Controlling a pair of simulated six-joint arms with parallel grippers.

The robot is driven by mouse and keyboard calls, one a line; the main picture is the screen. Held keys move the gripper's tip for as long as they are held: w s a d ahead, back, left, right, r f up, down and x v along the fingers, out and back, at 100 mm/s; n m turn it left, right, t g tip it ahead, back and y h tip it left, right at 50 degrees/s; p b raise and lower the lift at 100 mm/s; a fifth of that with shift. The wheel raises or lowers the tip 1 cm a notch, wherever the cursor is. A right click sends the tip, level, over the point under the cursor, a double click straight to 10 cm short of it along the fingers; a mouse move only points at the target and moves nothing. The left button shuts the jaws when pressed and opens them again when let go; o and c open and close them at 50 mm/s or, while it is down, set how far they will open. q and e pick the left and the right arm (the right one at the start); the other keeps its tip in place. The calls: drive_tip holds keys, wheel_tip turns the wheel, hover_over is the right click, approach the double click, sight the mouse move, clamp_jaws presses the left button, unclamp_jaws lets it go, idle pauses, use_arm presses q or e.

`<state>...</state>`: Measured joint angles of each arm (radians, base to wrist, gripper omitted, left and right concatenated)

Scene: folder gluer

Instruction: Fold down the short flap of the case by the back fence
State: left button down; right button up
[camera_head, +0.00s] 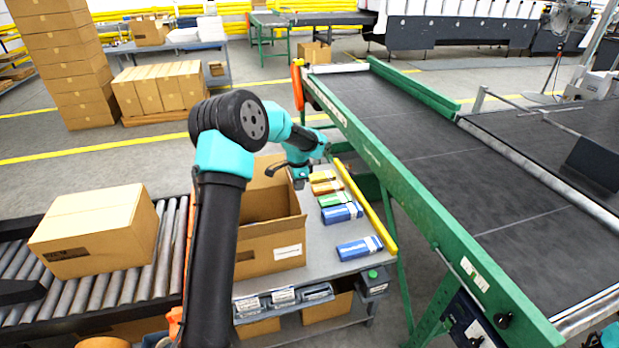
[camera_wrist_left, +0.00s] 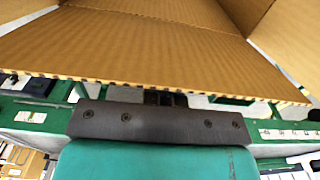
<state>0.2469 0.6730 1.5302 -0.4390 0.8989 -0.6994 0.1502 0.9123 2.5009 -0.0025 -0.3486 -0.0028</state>
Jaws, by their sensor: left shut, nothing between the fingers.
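An open cardboard case (camera_head: 270,247) stands on the grey packing table, partly hidden behind my left arm. A flap (camera_head: 268,170) stands up at its far side, near my left gripper. My left gripper (camera_head: 300,181) is shut and empty, pointing down at the case's far right corner. In the left wrist view a brown cardboard panel (camera_wrist_left: 150,50) with a corrugated edge spans the picture just beyond the shut gripper (camera_wrist_left: 165,98). I cannot tell whether they touch. The back fence is not clearly visible. My right gripper is not in view.
Several coloured packets, among them a blue one (camera_head: 360,248), lie on the table (camera_head: 318,262) right of the case. A yellow rail (camera_head: 366,205) edges the table. A closed carton (camera_head: 95,232) sits on the roller conveyor at left. A green-framed belt conveyor (camera_head: 420,140) runs at right.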

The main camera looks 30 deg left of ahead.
use_arm(q)
drive_tip(key=shift+s+a, duration=1)
drive_tip(key=shift+s, duration=0.15)
